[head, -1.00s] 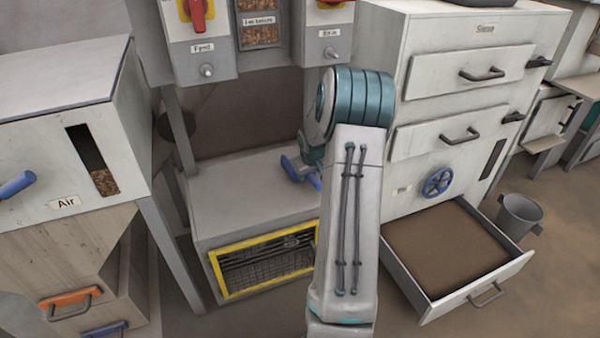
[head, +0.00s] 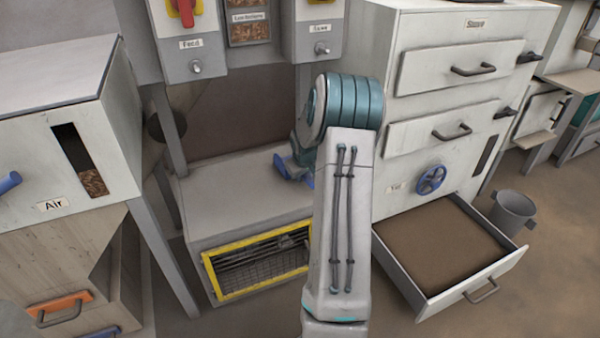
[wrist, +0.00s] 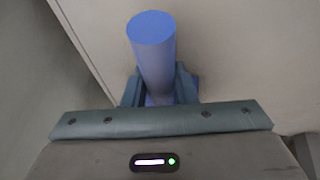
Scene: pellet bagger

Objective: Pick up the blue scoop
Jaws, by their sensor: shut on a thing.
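The blue scoop (head: 283,166) is at the grey bench top in the head view, partly hidden behind my arm. In the wrist view its round blue handle (wrist: 153,55) stands up between the jaws of my gripper (wrist: 159,88), which is shut on it. The lower part of the scoop is mostly covered by my gripper. I cannot tell whether the scoop touches the bench. In the head view my gripper is mostly hidden behind my arm.
The grey bench (head: 225,205) has a yellow-framed mesh opening below. An open drawer (head: 505,275) with brown contents juts out at right from the white cabinet (head: 400,155). A grey bin (head: 513,212) stands beside it. The Air hopper (head: 60,150) is at left.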

